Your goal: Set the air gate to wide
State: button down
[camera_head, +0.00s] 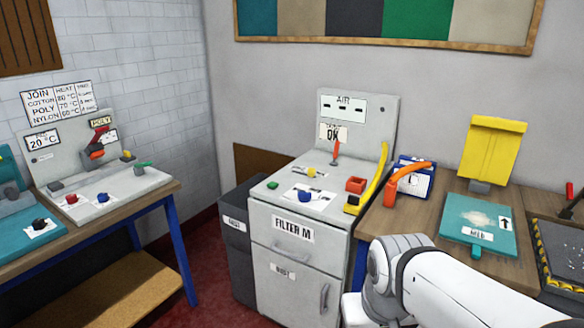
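A grey machine with the label "FILTER M" (293,229) stands in the middle. Its upright back panel (379,112) carries a white plate headed "AIR" (343,107) with small dark marks, and a tag reading "OK" (333,134). An orange-red lever (336,150) stands nearly upright below that tag. A blue knob (304,195) sits on a white label on the machine's top. I cannot tell for sure which of these is the air gate, or its setting. My white arm enters at the lower right, in front of the machine's right side; my gripper is not visible.
A wooden table (420,221) with a teal press (478,222) is at right. Another bench (166,189) is at left.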

aim_at(311, 172)
jog(key=u, duration=0.35)
jog(key=i, duration=1.85)
jog(key=z, duration=0.8)
